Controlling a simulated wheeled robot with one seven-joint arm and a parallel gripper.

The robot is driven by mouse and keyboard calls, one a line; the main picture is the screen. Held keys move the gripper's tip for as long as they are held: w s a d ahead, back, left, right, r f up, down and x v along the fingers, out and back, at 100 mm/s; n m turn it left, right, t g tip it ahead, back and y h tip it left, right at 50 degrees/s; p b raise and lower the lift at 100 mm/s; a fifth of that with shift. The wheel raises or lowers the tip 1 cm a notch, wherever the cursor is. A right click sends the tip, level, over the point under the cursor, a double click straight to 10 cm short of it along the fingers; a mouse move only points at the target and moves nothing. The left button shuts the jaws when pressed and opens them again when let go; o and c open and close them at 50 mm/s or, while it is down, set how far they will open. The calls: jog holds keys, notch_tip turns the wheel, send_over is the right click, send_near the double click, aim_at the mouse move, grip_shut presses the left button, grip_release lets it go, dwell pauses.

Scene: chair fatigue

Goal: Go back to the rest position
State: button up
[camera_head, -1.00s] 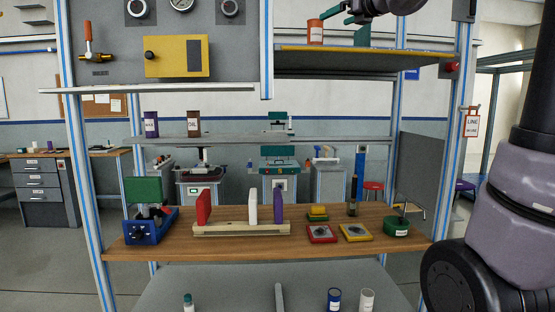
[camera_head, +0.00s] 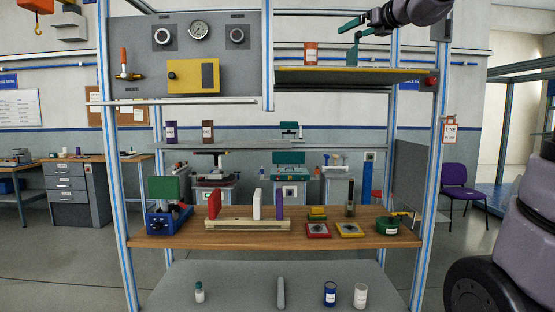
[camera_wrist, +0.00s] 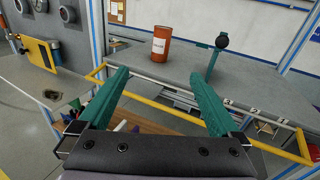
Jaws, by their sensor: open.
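My gripper (camera_head: 345,20) shows at the top right of the head view, with teal fingers spread apart and nothing between them. In the wrist view my gripper (camera_wrist: 158,74) also shows its two fingers wide open. An orange can (camera_head: 310,53) with a white label stands upright on the upper shelf, left of and below the fingers. The can (camera_wrist: 161,44) also shows beyond the fingers in the wrist view, apart from them.
The upper shelf (camera_head: 345,76) has a yellow front edge, also seen as a yellow rail in the wrist view. Blue and white posts frame the rack. The wooden shelf (camera_head: 280,239) below holds several coloured items. Open floor (camera_head: 70,265) lies at the left.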

jog(key=s+f+n+g+h, duration=0.2)
jog(key=s+f+n+g, duration=0.2)
jog(key=s+f+n, duration=0.9)
jog(key=s+d+f+n+g+h, duration=0.1)
jog(key=s+f+n+g+h, duration=0.2)
jog(key=s+f+n, duration=1)
notch_tip(320, 180, down, 7)
jog(key=shift+s+d+r+n+g, duration=0.15)
jog(key=shift+s+n+g, duration=0.25)
jog(key=shift+s+g, duration=0.75)
